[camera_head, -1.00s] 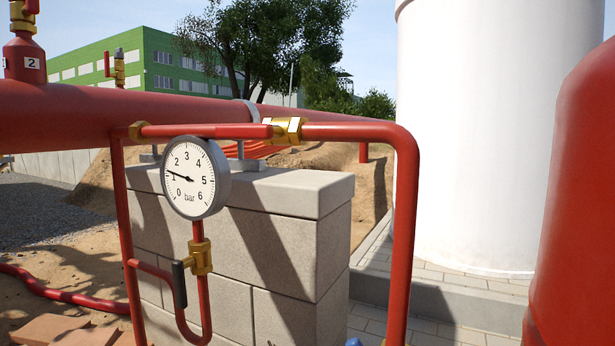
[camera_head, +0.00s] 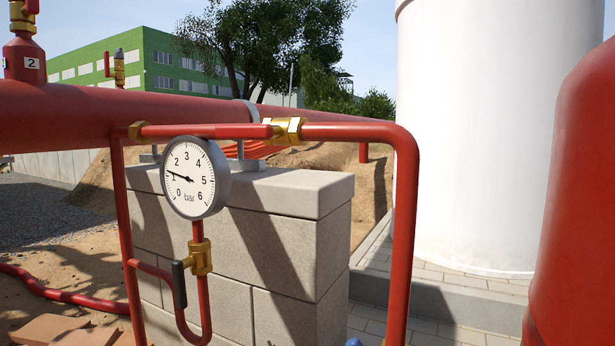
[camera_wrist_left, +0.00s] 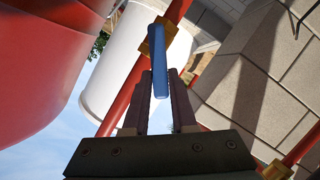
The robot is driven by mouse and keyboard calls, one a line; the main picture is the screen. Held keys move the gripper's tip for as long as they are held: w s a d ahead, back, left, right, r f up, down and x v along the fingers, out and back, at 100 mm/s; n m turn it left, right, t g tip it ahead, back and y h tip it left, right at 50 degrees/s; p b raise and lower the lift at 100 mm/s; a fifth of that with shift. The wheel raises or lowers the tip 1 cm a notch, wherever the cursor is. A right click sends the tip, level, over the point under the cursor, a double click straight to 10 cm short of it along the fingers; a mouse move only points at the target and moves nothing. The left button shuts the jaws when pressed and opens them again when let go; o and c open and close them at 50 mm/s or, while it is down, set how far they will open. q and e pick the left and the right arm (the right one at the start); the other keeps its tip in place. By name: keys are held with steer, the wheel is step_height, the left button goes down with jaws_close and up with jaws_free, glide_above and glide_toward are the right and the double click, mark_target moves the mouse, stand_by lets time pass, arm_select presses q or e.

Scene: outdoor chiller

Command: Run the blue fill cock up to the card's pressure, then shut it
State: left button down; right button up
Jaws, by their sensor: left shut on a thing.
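The blue fill cock's lever (camera_wrist_left: 161,60) shows in the left wrist view, on a brass valve body (camera_wrist_left: 146,44) in a red pipe. My left gripper (camera_wrist_left: 160,78) is shut on this lever, one finger on each side. In the head view only a tiny blue tip (camera_head: 353,342) shows at the bottom edge. The round white pressure gauge (camera_head: 195,178) reads a little above 1 bar on a 0 to 6 scale. No card is visible. My right gripper is in neither view.
A black-handled brass valve (camera_head: 200,258) sits below the gauge. A red pipe loop (camera_head: 404,230) stands before a block pier (camera_head: 270,240). A large red vessel (camera_head: 580,220) is at the right, with a white tank (camera_head: 480,130) behind.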

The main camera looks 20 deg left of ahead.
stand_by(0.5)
arm_select(q)
steer(key=f+n+h+b, duration=0.1)
steer(key=n+b, duration=0.2)
steer(key=b, duration=0.2)
steer(key=a+f+n+t+h+b, duration=0.1)
steer(key=f+n+b, duration=0.1)
steer(key=b, duration=0.4)
steer(key=a+f+n+t+h+b, duration=0.1)
steer(key=f+n+b, duration=0.1)
steer(key=n+b, duration=0.2)
steer(key=shift+a+b, duration=0.15)
steer(key=shift+b, duration=0.85)
steer(key=c, duration=0.6)
jaws_free()
steer(key=shift+r, duration=0.1)
steer(key=shift+c, duration=0.2)
steer(key=shift+o, duration=0.4)
steer(key=o, duration=0.4)
